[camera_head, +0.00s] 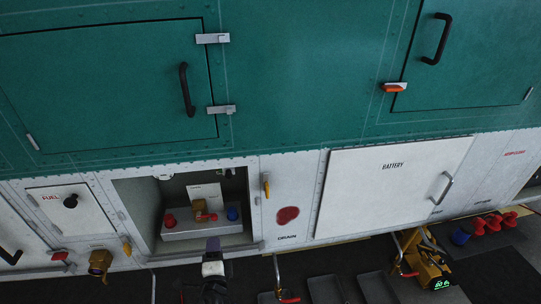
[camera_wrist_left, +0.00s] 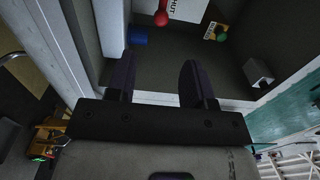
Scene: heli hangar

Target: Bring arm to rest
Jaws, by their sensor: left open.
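My left gripper (camera_head: 213,246) comes up from the bottom of the head view, in front of the lower edge of an open compartment (camera_head: 145,205). In the left wrist view its two dark fingers (camera_wrist_left: 158,72) are apart, with nothing between them, and they point into the compartment. Inside the compartment are a red knob (camera_head: 170,220), a brass fitting (camera_head: 200,210) and a blue knob (camera_head: 232,214) on a light block. The red knob (camera_wrist_left: 161,17) and the blue knob (camera_wrist_left: 138,39) lie beyond the fingers in the wrist view. My right gripper is not in view.
A closed battery door (camera_head: 380,190) is to the right and a fuel door (camera_head: 70,212) to the left. Green panels with black handles are above. A yellow device (camera_head: 428,262) and red and blue items stand low at the right. Dark trays lie on the floor.

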